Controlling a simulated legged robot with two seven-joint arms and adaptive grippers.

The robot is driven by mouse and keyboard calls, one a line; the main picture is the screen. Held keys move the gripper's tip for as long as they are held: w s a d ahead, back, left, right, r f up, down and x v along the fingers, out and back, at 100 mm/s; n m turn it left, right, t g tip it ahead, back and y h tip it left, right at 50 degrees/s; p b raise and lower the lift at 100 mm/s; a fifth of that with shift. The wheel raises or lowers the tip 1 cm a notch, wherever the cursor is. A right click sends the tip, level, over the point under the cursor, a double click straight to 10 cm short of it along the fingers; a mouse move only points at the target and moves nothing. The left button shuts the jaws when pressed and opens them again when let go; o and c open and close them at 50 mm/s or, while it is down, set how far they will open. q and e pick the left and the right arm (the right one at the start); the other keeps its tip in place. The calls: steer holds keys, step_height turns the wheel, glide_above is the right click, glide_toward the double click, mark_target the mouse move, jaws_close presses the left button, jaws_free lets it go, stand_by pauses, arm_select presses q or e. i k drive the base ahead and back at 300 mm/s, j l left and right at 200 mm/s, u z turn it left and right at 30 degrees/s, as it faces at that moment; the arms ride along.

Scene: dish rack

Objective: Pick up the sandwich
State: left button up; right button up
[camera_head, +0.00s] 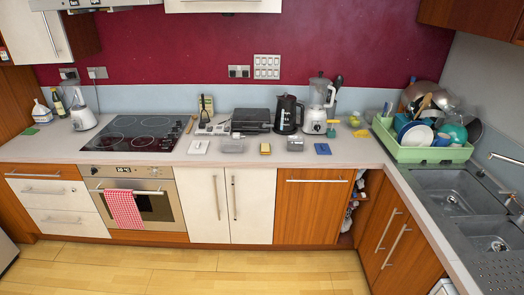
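No item is clear enough for me to name it for certain as the sandwich. A small yellow-tan block (265,149) lies near the front edge of the counter, in front of the black sandwich-press-like appliance (251,121). It may be the sandwich or a sponge; it is too small to tell. Neither of my grippers shows in the head view.
Beside the block stand a clear container (232,146) and a grey box (295,144). A blue item (322,149) lies further right. Behind are a black kettle (288,115) and a blender (318,105). A green dish rack (420,152) is right, a hob (138,134) left.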

mark_target(264, 148)
steer(key=i+l, duration=0.2)
steer(key=i, duration=0.2)
steer(key=i+l, duration=0.25)
steer(key=i, duration=0.2)
steer(key=i+l+z, duration=0.1)
steer(key=i, duration=0.3)
steer(key=l, duration=0.1)
